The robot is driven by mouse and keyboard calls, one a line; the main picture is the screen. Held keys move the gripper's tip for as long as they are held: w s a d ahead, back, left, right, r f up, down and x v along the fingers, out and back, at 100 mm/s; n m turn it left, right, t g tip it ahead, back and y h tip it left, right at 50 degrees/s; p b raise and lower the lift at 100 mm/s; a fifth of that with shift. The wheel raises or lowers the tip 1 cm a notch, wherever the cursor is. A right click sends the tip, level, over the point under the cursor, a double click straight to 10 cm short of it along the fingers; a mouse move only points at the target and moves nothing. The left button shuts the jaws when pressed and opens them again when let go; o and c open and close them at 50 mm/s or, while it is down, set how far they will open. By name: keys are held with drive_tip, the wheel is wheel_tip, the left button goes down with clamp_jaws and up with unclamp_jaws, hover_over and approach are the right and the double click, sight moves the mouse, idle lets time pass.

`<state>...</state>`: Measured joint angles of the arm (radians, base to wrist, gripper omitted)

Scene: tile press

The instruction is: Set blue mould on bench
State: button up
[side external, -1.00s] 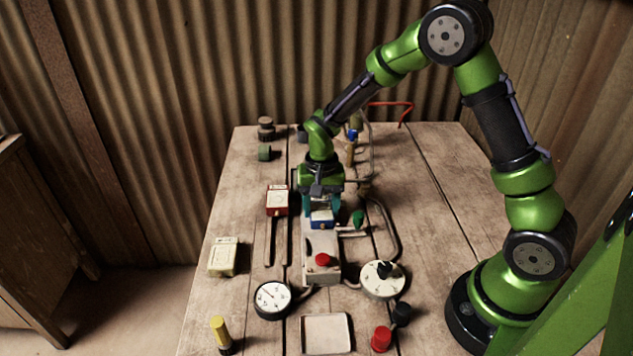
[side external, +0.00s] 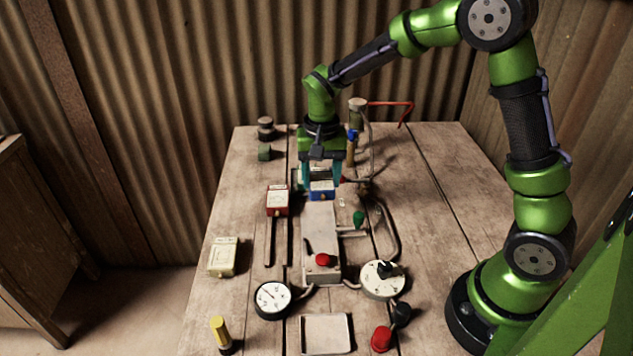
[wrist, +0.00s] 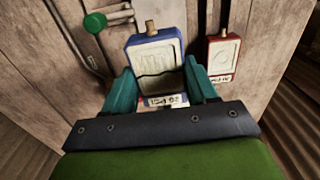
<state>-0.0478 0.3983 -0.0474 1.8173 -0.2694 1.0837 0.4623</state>
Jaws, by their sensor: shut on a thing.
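The blue mould (side external: 322,190) has a blue frame and a pale patterned face. My gripper (side external: 321,180) is shut on it, with one teal finger on each side. In the wrist view the blue mould (wrist: 181,62) sits between the fingers (wrist: 162,90), its pale face and a dark line across it showing. It appears held over the far end of the grey press (side external: 320,222); the exact gap beneath it cannot be told. The wooden bench (side external: 430,215) lies below. Its far side is partly hidden by my gripper.
A red mould (side external: 277,201) lies just left of my gripper. A cream block (side external: 223,257) is at the left edge. A green-knobbed lever (side external: 359,218) and bent pipes are at the right. A gauge (side external: 272,299), dial (side external: 382,282) and tray (side external: 326,334) are nearer. The bench's right side is mostly clear.

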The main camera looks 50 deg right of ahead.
drive_tip(key=w+a+f, duration=0.1)
drive_tip(key=w+a, duration=0.1)
drive_tip(key=a, duration=1.1)
drive_tip(key=shift+s+d+f, duration=0.1)
drive_tip(key=shift+d+f, duration=0.05)
drive_tip(key=shift+f, duration=1.4)
drive_tip(key=shift+s+d+f, duration=0.1)
drive_tip(key=shift+f, duration=1.45)
drive_tip(key=shift+f, duration=0.4)
drive_tip(key=o, duration=1.4)
drive_tip(key=shift+c, duration=0.2)
